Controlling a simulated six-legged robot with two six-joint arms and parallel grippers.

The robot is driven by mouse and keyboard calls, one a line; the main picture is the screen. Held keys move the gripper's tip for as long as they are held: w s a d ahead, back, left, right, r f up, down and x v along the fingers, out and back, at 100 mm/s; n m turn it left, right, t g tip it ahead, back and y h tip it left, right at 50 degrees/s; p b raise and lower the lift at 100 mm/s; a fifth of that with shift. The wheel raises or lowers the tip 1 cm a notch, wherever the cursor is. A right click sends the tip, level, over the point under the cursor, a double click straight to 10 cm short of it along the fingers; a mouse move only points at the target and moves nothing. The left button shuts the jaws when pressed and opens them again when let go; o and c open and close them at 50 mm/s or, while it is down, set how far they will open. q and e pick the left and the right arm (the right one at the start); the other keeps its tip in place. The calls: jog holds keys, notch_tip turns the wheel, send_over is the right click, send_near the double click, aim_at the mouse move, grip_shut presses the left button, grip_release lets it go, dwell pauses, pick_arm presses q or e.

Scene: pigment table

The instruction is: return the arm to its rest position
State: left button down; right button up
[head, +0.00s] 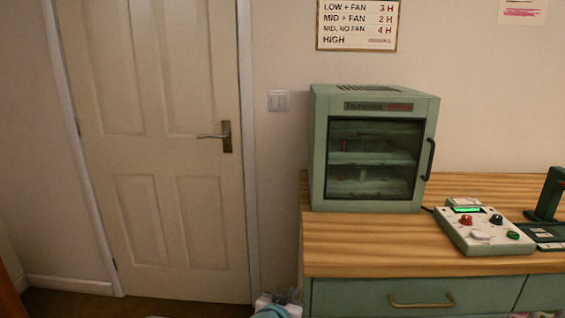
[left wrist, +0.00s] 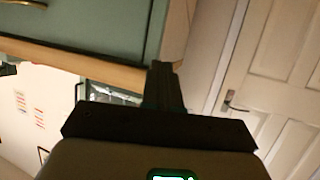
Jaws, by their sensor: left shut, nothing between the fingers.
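My left gripper (left wrist: 164,80) shows in the left wrist view as a dark, narrow pair of fingers pressed together, with nothing between them. It is in the open air, and the wrist picture is tilted, with the cabinet at the top. I cannot make out its fingers in the head view. My right gripper is in neither view.
A wooden worktop (head: 365,235) on green drawers stands at the right. It bears a green drying cabinet (head: 319,150) and a control box (head: 455,235) with knobs. A closed door (head: 165,160) is at the left. A pale and teal shape at the bottom edge is unclear.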

pick_arm(q)
jog(key=s+a+f+n+g+y, duration=0.1)
jog(key=s+a+f, duration=0.1)
jog(key=a+f, duration=0.35)
jog(key=s+a+f+g+y, duration=0.1)
jog(key=a+f+g, duration=0.15)
jog(key=f, duration=0.55)
jog(key=s+a+f+n+g, duration=0.1)
jog(key=s+a+f+g, duration=0.1)
jog(key=s+a+f, duration=0.35)
jog(key=s+a+f+n+g, duration=0.1)
jog(key=s+a+f+g, duration=0.1)
jog(key=s+f, duration=0.6)
jog(key=s+d+f+n+g, duration=0.1)
jog(key=s+f+g, duration=0.1)
jog(key=s, duration=0.6)
jog(key=s+f+n+g, duration=0.1)
jog(key=s+f+g, duration=0.15)
jog(key=s, duration=0.65)
notch_tip(320, 180, up, 15)
jog(key=n+p, duration=0.1)
jog(key=p, duration=1.3)
jog(key=shift+s+d+h, duration=0.15)
jog(key=shift+s+h, duration=0.1)
jog(key=shift+h, duration=0.15)
